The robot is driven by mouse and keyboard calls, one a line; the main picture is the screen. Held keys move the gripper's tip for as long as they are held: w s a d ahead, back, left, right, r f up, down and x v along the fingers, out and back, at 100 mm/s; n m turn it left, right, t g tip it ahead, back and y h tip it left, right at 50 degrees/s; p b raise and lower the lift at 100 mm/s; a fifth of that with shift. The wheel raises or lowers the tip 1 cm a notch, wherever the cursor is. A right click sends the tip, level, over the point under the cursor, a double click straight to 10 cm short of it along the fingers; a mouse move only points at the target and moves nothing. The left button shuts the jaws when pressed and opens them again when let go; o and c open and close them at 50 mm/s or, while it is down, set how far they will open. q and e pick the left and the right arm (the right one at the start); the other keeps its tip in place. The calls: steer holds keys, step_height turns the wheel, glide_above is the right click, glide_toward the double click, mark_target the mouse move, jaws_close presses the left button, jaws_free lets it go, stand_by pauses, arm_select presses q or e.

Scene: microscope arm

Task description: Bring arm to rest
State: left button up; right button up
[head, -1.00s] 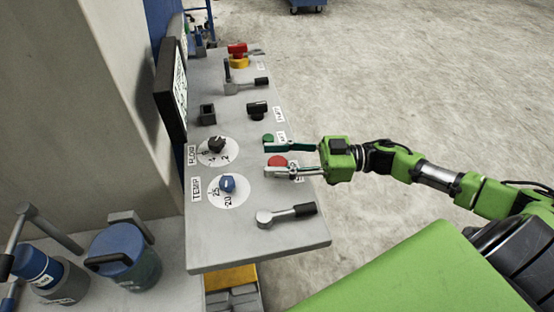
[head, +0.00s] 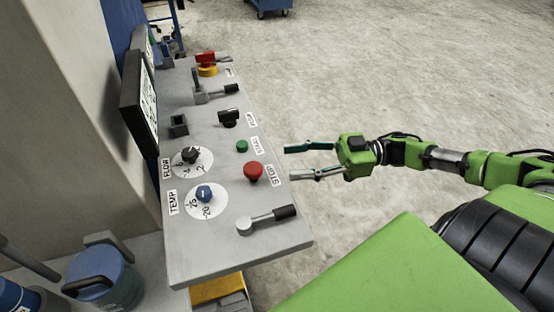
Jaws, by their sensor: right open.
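My right gripper (head: 302,162) is open and empty. Its two fingers point left, and it hangs just off the right edge of the grey control panel (head: 225,258), apart from the red STOP button (head: 253,171) and the green START button (head: 242,146). My green and black right arm runs from the gripper to the right edge of the view. No microscope shows in this view. My left gripper is not in view.
The panel also carries a black FLOW knob (head: 189,155), a blue TEMP knob (head: 204,193), a black-handled lever (head: 267,220) and a red-and-yellow switch (head: 206,64). A dark-framed screen (head: 140,100) stands at its left. Open concrete floor (head: 400,70) lies to the right.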

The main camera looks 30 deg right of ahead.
steer(key=shift+s+d, duration=0.3)
steer(key=shift+d, duration=0.35)
